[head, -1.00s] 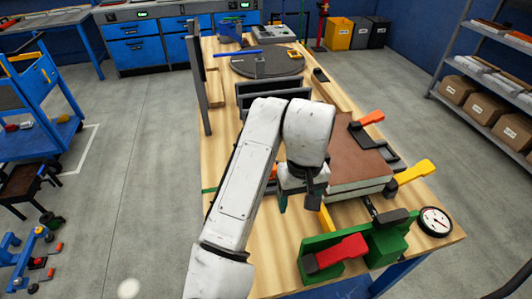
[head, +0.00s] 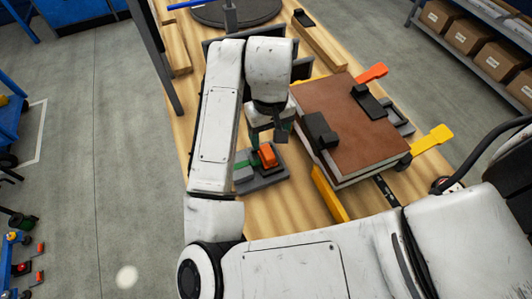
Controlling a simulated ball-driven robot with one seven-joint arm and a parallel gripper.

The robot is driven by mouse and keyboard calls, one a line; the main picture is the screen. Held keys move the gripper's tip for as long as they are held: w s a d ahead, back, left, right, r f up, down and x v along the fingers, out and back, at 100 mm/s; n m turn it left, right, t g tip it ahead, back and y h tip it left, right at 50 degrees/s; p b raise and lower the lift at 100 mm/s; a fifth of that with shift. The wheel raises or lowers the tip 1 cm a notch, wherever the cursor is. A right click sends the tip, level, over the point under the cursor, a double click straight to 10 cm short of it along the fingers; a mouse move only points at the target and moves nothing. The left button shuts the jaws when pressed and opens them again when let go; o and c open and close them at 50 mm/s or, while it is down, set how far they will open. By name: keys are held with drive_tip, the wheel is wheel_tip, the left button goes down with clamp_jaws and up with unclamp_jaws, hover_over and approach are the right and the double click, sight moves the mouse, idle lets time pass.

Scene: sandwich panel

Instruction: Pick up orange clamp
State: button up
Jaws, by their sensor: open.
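My gripper (head: 267,134) is open and points down, with dark fingers. It is just above and behind a small orange piece (head: 267,155), apart from it as far as I can tell. That piece lies on a grey tray (head: 272,181) beside a green piece (head: 242,163). Another orange part, a handle (head: 372,73), sticks out at the far right edge of the brown panel (head: 352,120), near a black pad (head: 368,101). I cannot tell for sure which orange part is the clamp. The gripper and wrist hide the area behind them.
A yellow handle (head: 432,140) juts out at right. The wooden bench (head: 285,208) is bare in front of the tray. A round dark turntable (head: 240,10) stands at the back.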

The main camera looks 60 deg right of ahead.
sight(267, 152)
drive_tip(key=shift+f, duration=0.75)
drive_tip(key=shift+a+f+p, duration=0.15)
drive_tip(key=shift+a+f, duration=0.1)
drive_tip(key=shift+f, duration=1.1)
drive_tip(key=shift+a+f+p, duration=0.15)
drive_tip(key=shift+a+f, duration=0.05)
drive_tip(key=shift+f, duration=1.1)
drive_tip(key=c, duration=1.2)
drive_tip(key=shift+o, duration=0.2)
drive_tip(key=shift+r, duration=0.1)
